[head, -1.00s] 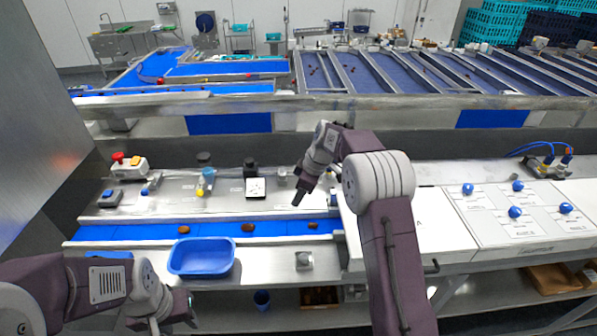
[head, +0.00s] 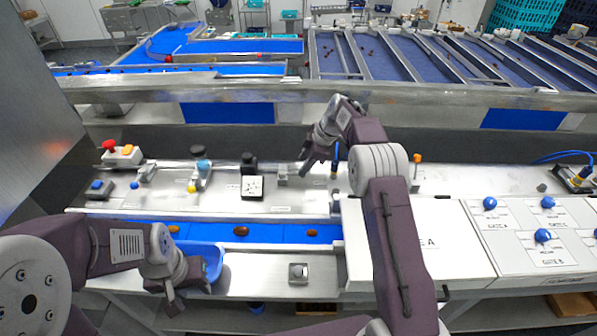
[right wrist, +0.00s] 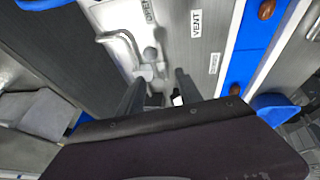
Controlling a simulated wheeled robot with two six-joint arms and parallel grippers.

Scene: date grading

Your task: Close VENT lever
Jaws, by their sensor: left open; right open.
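A small grey metal fitting (head: 283,172) stands on the steel panel at the back of the bench. I cannot tell the lever's exact position. My right gripper (head: 306,172) is open and empty, just right of the fitting; in the wrist view its two dark fingers (right wrist: 158,92) point towards the knob, apart from each other.
A blue belt (head: 268,235) carries several brown dates in front of the panel. A white panel with blue knobs (head: 543,236) lies right.

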